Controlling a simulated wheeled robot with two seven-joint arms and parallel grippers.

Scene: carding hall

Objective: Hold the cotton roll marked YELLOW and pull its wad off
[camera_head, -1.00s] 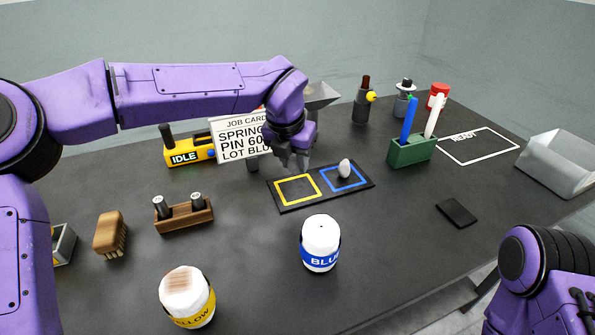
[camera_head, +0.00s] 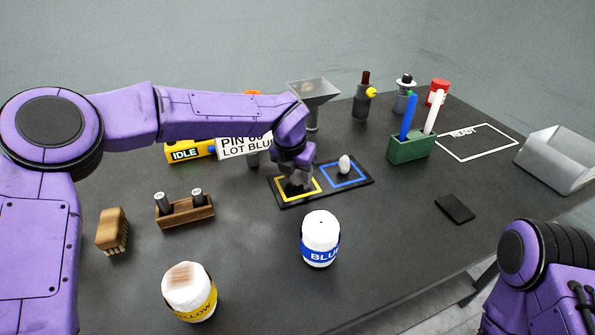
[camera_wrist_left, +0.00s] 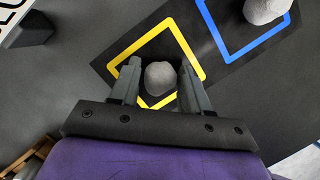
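The cotton roll marked YELLOW (camera_head: 190,290) stands upright at the front left, with a brownish streaked patch on its white top. My left gripper (camera_head: 296,184) is low over the yellow-outlined square (camera_head: 281,195) on a dark mat. In the left wrist view its two fingers (camera_wrist_left: 160,68) stand apart on either side of a small pale wad (camera_wrist_left: 160,78), with narrow gaps showing. The wad appears inside the yellow outline; whether it rests fully on the mat is hard to tell. My right gripper is out of view; only its arm shows at the lower right.
The roll marked BLUE (camera_head: 320,240) stands nearby. Another pale wad (camera_head: 345,164) sits in the blue square. A green holder (camera_head: 411,149), a wooden rack (camera_head: 185,212), a brush (camera_head: 112,230) and a job card (camera_head: 240,146) stand around.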

